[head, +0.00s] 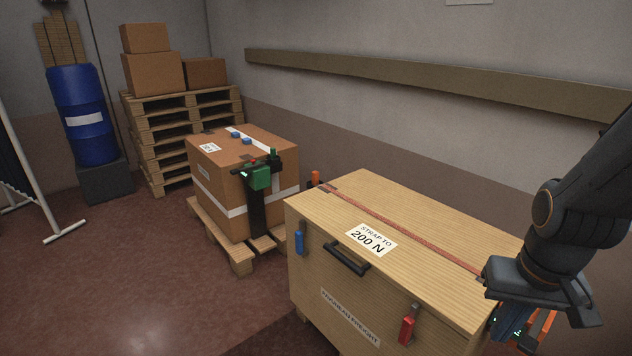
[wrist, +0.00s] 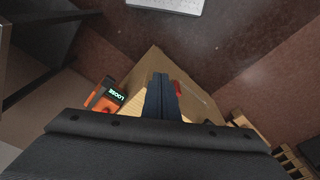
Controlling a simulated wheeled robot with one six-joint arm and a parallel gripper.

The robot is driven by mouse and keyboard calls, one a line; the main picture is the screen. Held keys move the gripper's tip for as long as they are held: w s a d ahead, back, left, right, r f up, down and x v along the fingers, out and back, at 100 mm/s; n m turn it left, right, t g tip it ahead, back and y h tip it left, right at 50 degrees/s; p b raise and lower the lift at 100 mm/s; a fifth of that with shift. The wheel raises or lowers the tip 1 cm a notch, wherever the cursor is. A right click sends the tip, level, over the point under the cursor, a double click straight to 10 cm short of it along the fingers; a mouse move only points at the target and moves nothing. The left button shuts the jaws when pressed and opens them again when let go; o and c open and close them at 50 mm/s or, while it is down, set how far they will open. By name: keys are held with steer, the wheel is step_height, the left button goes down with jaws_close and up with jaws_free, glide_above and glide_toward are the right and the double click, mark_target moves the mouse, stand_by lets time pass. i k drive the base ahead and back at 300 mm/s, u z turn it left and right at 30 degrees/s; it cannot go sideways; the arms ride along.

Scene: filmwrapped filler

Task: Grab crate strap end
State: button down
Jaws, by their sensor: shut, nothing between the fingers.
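A wooden crate (head: 440,225) stands at the lower right, with a red-orange strap (head: 405,231) running lengthwise over its lid. The strap reaches the lid's right edge, close to my gripper; its free end cannot be made out. My gripper (head: 512,322) is low beside the crate's right end, partly hidden by my wrist. In the wrist view its blue-grey fingers (wrist: 162,84) are together and empty, with the crate's pale wood behind them.
The crate has a black handle (head: 346,257), a blue latch (head: 299,240) and a red latch (head: 408,326). A strapped carton (head: 225,165) sits on a pallet behind it. Stacked pallets (head: 160,145) and a blue drum (head: 82,140) stand farther back.

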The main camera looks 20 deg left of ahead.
mark_target(315, 175)
steer(key=u, duration=0.35)
steer(key=k, duration=0.35)
steer(key=u, duration=1.65)
steer(key=i, duration=1.9)
steer(key=z, duration=0.35)
steer(key=i, duration=1)
steer(key=z, duration=1.5)
steer(key=i, duration=0.65)
steer(key=z, duration=0.55)
